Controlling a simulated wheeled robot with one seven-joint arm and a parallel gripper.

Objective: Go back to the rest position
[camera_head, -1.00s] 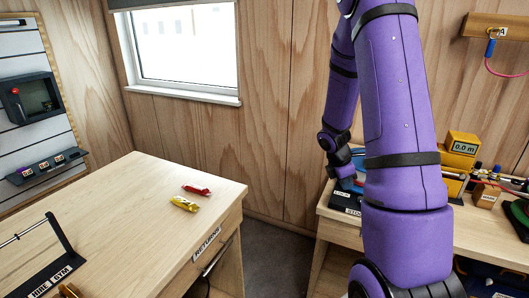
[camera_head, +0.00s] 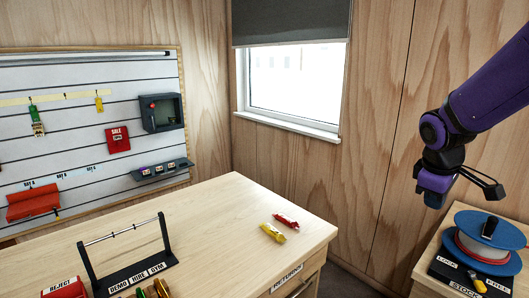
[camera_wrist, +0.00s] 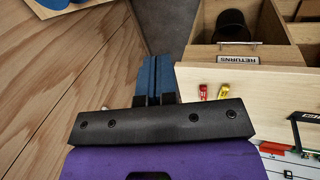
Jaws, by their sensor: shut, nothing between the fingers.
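My gripper shows in the wrist view (camera_wrist: 154,62) as two blue fingers pressed together, with nothing between them. In the head view my purple arm enters from the upper right, and its wrist end hangs in the air above the right-hand bench (camera_head: 428,268). The fingers are not clearly visible there. My gripper is apart from the bench and everything on it.
A blue spool (camera_head: 466,229) on a dark stand is below my wrist. A table (camera_head: 205,215) holds a red item (camera_head: 286,221), a yellow item (camera_head: 272,232) and a black rack (camera_head: 138,270). A wall board (camera_head: 80,125) hangs left; a window (camera_head: 295,80) is behind.

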